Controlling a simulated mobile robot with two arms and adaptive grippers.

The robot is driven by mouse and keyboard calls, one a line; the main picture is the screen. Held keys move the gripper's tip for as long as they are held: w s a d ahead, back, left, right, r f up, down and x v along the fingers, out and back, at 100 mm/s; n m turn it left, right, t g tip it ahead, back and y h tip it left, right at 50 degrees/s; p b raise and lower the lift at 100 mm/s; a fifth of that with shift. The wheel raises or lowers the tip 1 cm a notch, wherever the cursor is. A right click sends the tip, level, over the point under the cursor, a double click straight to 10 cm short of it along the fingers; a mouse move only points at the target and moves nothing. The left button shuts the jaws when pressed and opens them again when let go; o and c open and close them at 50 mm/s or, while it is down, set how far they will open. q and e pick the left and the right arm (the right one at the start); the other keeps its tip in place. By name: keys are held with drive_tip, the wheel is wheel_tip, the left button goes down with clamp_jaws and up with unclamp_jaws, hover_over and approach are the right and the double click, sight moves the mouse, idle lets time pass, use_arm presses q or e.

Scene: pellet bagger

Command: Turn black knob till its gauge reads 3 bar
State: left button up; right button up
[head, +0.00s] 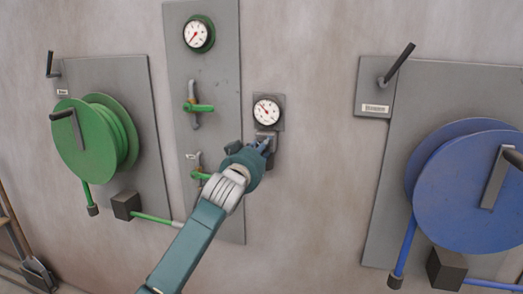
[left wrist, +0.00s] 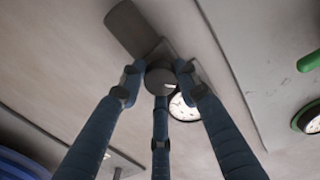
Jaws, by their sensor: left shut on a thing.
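The black knob (left wrist: 160,77) is between the three blue fingers of my left gripper (left wrist: 160,88) in the left wrist view. In the head view my left gripper (head: 264,147) reaches the wall just below a small round gauge (head: 266,113) and hides most of the knob. The gripper is shut on the knob. The gauge has a white face, and its red needle points to the upper left; its numbers are too small to read. The gauge also shows partly behind the fingers in the left wrist view (left wrist: 183,108). My right gripper is not in view.
A tall grey panel (head: 207,75) left of the knob carries a green-rimmed gauge (head: 197,34) and green-handled valves (head: 200,108). A green hose reel (head: 85,140) is at left, a blue hose reel (head: 465,190) at right. Bare wall lies between knob and blue reel.

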use_arm(q)
drive_tip(key=shift+f+n, duration=0.4)
drive_tip(key=shift+n, duration=0.1)
drive_tip(key=o, duration=1.1)
drive_tip(key=shift+o, duration=0.2)
drive_tip(key=shift+r, duration=0.2)
drive_tip(key=v, duration=1.2)
